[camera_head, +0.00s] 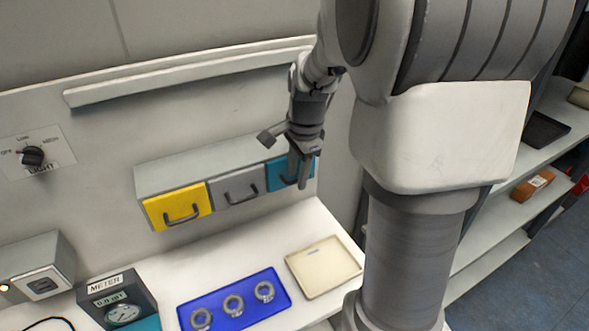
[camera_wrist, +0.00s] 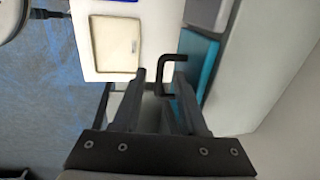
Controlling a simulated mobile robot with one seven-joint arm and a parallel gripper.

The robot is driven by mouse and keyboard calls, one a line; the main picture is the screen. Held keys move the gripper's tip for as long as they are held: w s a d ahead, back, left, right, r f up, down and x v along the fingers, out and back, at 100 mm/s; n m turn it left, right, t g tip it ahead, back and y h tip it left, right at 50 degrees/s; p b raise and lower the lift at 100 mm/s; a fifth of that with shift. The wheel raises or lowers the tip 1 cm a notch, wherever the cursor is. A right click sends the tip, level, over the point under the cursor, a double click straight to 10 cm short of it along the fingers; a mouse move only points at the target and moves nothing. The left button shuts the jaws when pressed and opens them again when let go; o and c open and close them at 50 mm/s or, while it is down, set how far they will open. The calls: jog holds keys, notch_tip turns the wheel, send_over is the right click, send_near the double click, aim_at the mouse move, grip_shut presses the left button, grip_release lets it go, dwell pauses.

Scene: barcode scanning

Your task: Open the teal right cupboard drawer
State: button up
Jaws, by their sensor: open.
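The teal drawer (camera_head: 275,176) is the rightmost of three drawers in the wall cupboard and looks shut. My gripper (camera_head: 299,180) is in front of it and hides part of its face and handle. In the wrist view the teal drawer (camera_wrist: 198,62) lies to the right of the fingers. Its dark bracket handle (camera_wrist: 161,66) juts out towards the space between the fingertips. My gripper (camera_wrist: 160,80) is open, with one finger on each side of the handle's bar. I cannot tell whether either finger touches it.
The yellow drawer (camera_head: 163,204) and grey drawer (camera_head: 226,194) sit left of the teal one. Below, a blue tray (camera_head: 212,311) with rings and a beige tray (camera_head: 325,264) lie on the counter. A meter (camera_head: 118,300) stands at left, and a ledge (camera_head: 180,80) runs above the cupboard.

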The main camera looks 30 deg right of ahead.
grip_shut()
dwell(1.3)
